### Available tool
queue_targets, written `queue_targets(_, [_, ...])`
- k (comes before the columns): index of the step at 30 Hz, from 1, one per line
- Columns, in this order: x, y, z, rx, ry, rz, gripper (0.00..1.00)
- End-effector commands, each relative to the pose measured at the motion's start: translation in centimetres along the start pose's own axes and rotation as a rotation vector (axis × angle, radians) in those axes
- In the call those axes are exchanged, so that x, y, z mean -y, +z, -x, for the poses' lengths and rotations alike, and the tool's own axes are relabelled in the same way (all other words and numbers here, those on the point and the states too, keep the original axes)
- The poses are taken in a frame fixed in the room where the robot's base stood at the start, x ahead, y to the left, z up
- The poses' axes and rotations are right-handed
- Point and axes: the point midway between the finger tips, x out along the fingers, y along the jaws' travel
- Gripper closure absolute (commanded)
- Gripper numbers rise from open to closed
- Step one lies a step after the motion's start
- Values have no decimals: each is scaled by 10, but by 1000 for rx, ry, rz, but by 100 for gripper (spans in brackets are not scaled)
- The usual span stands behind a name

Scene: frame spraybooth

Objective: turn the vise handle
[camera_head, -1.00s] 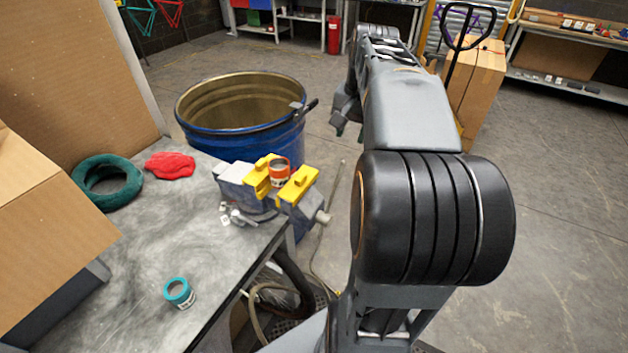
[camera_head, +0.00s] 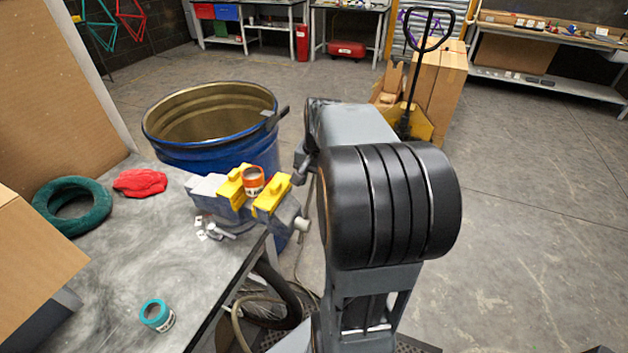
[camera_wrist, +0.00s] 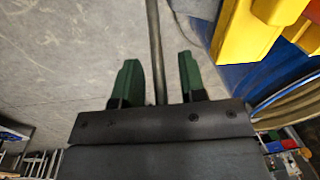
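The grey vise (camera_head: 235,205) with yellow jaw covers (camera_head: 271,195) is at the bench corner; an orange-and-white can (camera_head: 254,182) sits between its jaws. The vise handle (camera_head: 306,215) is a thin grey rod beside the screw end, running steeply up and down, partly hidden by my arm. In the wrist view, the handle (camera_wrist: 155,50) runs between the two green fingers of my open gripper (camera_wrist: 160,72). A gap shows on each side of the rod; I cannot tell how deep it sits between the fingers. In the head view my fingers are hidden behind my arm.
A blue drum (camera_head: 210,150) stands just behind the vise. The bench (camera_head: 120,265) holds a teal can (camera_head: 156,315), a red cloth (camera_head: 140,182) and a dark green ring (camera_head: 73,207). Floor is open at right.

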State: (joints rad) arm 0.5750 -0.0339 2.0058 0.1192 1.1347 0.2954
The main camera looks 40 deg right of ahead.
Motion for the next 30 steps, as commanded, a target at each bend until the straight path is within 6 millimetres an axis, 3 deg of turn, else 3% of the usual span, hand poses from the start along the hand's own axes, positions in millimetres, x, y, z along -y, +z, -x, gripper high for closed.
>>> queue_targets(14, [0,0,-8,-1,0,0,63])
queue_targets(25, [0,0,-8,-1,-1,0,98])
queue_targets(30, [0,0,-8,-1,-1,1,100])
